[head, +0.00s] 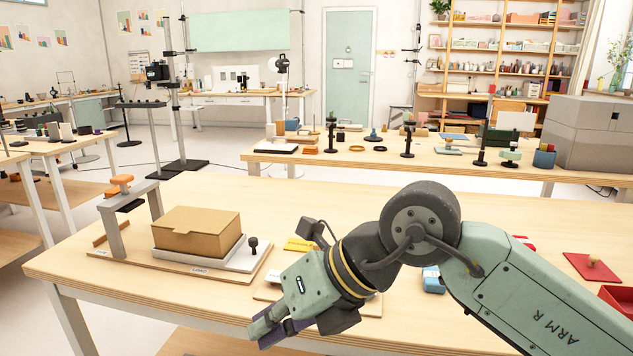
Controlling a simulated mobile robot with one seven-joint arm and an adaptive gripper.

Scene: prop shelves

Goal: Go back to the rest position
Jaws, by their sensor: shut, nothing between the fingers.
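My arm reaches in from the right over the wooden table (220,317). My gripper (264,335) is at the front of the table, near the bottom of the view, pointing down and left. Its fingers are shut with nothing held between them. The gripper is in front of and to the right of a cardboard box (197,231) and apart from it. The table surface behind the gripper is partly hidden by my arm.
The box sits on a light plate (240,258) on a wooden board, beside a grey frame with an orange top (121,180). A yellow piece (299,244), a blue item (432,280), a red plate (590,266) and a red bin (618,298) lie around my arm. The table's back middle is clear.

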